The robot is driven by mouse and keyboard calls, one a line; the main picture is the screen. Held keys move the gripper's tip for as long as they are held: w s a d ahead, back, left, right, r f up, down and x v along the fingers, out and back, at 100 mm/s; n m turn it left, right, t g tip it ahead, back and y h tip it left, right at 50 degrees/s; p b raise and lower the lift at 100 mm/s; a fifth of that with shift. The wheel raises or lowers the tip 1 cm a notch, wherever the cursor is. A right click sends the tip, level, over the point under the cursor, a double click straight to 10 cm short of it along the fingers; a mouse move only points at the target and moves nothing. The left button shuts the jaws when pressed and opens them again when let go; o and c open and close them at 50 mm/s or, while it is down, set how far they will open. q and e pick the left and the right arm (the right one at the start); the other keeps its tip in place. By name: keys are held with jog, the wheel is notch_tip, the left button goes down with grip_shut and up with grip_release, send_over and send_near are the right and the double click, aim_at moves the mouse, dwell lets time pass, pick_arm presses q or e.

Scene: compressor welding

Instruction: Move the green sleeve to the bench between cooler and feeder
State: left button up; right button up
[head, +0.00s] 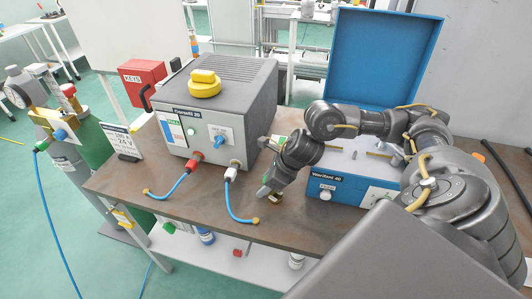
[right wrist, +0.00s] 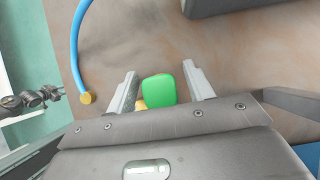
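The green sleeve (right wrist: 158,90) shows in the right wrist view as a rounded green block between my right gripper's fingers, with a small yellow part at its lower left. My right gripper (right wrist: 160,82) is open, with a gap between the sleeve and each finger. In the head view the right gripper (head: 270,192) is low over the bench (head: 190,207), between the grey cooler (head: 222,110) and the blue feeder (head: 345,188). A small gold piece (head: 275,198) shows at its fingertips there; the green sleeve is not clear in that view. My left gripper is not in view.
Two blue hoses (head: 168,192) with yellow ends run from the cooler's front onto the bench. The feeder's blue lid (head: 385,55) stands open behind my right arm. A red box (head: 143,77) is behind the cooler, and gas cylinders (head: 92,140) stand left of the bench.

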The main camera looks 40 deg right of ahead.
jog(key=shift+r, duration=0.25)
jog(key=v, duration=1.2)
jog(key=shift+f, duration=0.15)
